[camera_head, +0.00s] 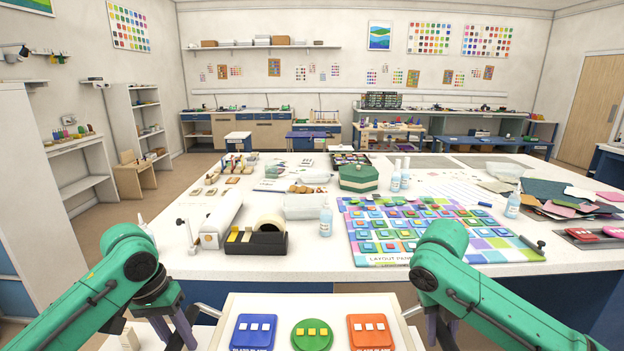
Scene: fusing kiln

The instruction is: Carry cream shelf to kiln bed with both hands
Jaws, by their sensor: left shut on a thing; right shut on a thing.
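The cream shelf (284,312) is at the bottom centre, in front of the white worktable, and its near part is cut off by the picture's lower edge. A blue square piece (254,336), a green round piece (312,338) and an orange square piece (370,334) lie on it in a row, each with small blocks on top. My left gripper (178,335) is at the shelf's left side and my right gripper (438,332) at its right side. Both are shut on the shelf, though the fingertips are partly hidden. I cannot make out the kiln bed.
The white worktable (300,263) stands just beyond the shelf. Near its front are a black tape dispenser (262,242), a spray bottle (326,222) and a colourful layout panel (440,228). A green box (360,178) stands behind them. Open floor shows at the left (125,204).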

